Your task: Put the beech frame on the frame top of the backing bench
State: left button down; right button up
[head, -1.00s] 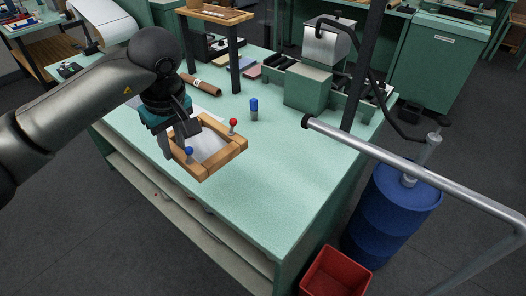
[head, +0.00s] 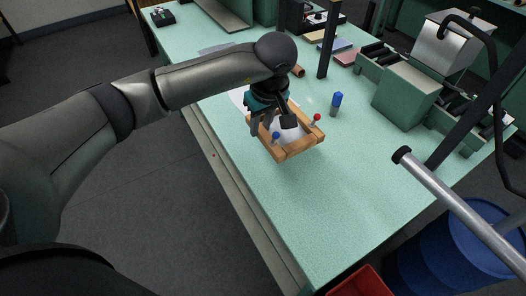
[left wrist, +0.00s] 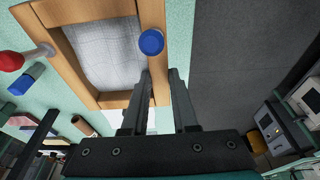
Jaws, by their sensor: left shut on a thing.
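The beech frame (head: 300,149) is a rectangular wooden frame with pale cloth inside. It has a blue knob (head: 276,136) and a red knob (head: 317,118). My left gripper (head: 271,122) is shut on the side bar near the blue knob. In the left wrist view, the fingers (left wrist: 163,80) are at the bar of the frame (left wrist: 155,20) beside the blue knob. The frame is over the speckled green bench top (head: 320,205); I cannot tell whether it touches it. I cannot tell which surface is the frame top of the backing bench. My right gripper is not in view.
A blue-capped bottle (head: 336,104) stands right of the frame. A green machine (head: 405,95) and dark posts stand farther right. A metal rail (head: 455,205), a blue drum (head: 480,240) and a red bin (head: 362,283) are at lower right. The near bench top is clear.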

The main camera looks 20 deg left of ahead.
aim_at(260, 159)
pick_arm(q)
notch_tip(260, 159, down, 10)
dwell(0.5)
jog(key=shift+f+b, duration=0.1)
jog(key=shift+b, duration=0.25)
jog(key=c, duration=1.2)
grip_release()
jog(key=shift+f, duration=0.1)
jog(key=o, duration=0.5)
jog(key=v, duration=1.2)
jog(key=shift+p, duration=0.4)
